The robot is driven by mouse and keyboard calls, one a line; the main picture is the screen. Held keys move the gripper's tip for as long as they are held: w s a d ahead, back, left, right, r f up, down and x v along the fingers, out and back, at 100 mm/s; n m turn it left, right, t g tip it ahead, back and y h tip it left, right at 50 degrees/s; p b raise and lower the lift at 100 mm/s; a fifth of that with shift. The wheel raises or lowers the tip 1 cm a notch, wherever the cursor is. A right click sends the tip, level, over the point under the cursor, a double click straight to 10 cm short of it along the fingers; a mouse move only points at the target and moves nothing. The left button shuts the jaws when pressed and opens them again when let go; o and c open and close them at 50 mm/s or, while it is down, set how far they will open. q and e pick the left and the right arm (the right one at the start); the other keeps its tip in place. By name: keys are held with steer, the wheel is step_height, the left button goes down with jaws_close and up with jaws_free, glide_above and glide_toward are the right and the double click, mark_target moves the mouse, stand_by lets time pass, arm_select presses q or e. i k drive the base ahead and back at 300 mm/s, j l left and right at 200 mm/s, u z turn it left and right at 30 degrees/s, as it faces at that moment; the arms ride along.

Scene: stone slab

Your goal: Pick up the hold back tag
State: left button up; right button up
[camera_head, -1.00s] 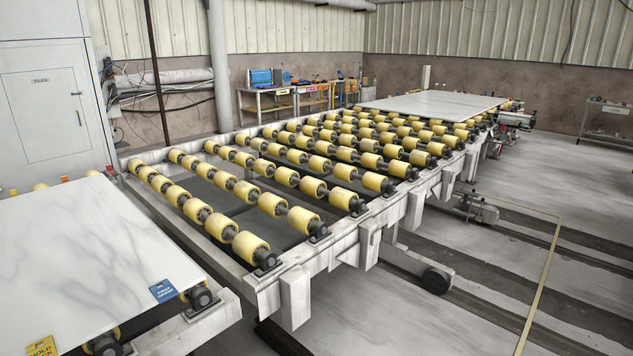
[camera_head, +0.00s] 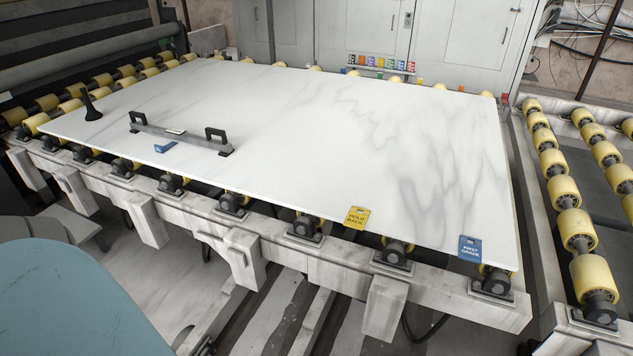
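The hold back tag (camera_head: 356,217) is a small yellow tag with dark lettering. It lies at the front edge of the white, grey-veined stone slab (camera_head: 300,130), right of the middle. A blue first grade tag (camera_head: 470,248) lies at the same edge, farther right, near the slab's front right corner. The slab rests on a roller conveyor. Neither of my grippers is in view.
On the slab's left part are a two-handled black and grey tool (camera_head: 180,136), a small blue piece (camera_head: 165,147) and a dark upright object (camera_head: 91,106). A row of coloured items (camera_head: 380,64) stands behind the slab. A second roller conveyor (camera_head: 575,220) is at the right.

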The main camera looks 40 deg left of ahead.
mark_target(353, 220)
steer(key=i+u, duration=0.2)
steer(key=u, duration=0.3)
steer(key=i+l+u, duration=0.15)
steer(key=u, duration=0.3)
steer(key=i+l+u, duration=0.15)
steer(key=u, duration=0.35)
steer(key=i+l+u, duration=0.3)
steer(key=l+u, duration=0.3)
steer(key=i+l+u, duration=0.3)
steer(key=l+u, duration=0.25)
steer(key=l, duration=0.1)
